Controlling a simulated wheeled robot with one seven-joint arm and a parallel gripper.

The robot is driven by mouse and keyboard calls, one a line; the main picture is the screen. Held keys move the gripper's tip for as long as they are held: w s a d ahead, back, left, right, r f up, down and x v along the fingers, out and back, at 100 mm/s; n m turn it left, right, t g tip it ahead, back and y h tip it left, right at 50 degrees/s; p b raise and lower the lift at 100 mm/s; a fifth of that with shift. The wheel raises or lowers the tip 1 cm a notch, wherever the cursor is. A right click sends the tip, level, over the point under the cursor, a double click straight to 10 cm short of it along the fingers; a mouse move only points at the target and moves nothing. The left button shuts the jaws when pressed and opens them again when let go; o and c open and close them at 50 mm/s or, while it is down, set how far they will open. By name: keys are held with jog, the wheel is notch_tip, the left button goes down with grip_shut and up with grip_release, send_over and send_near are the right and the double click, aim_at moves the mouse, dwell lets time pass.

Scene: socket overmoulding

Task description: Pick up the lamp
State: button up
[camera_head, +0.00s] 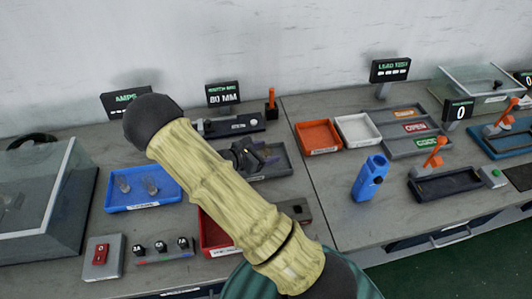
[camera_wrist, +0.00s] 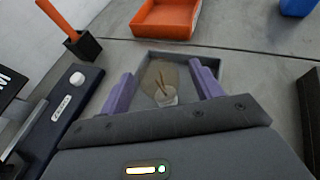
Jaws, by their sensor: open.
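A clear glass lamp (camera_wrist: 160,82) with a pale base and thin brownish inner wires shows in the wrist view. It is at the small grey tray (camera_wrist: 218,68), in the gap between my purple fingers. My gripper (camera_wrist: 163,72) is open, with a finger on either side of the lamp; I cannot tell whether they touch it. In the head view my gripper (camera_head: 258,156) is over the grey tray (camera_head: 284,172), and the lamp there is hidden. Two more clear lamps lie in the blue tray (camera_head: 145,205) at the left.
A dark device (camera_head: 238,125) with an orange lever stands just behind the grey tray. Orange (camera_head: 318,137) and white (camera_head: 357,130) trays are to its right. A red tray (camera_head: 212,236) is partly hidden by my arm. A blue object (camera_head: 370,178) stands on clear bench.

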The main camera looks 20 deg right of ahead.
jog(key=shift+x, duration=1.25)
jog(key=shift+d, duration=0.1)
jog(key=c, duration=1.1)
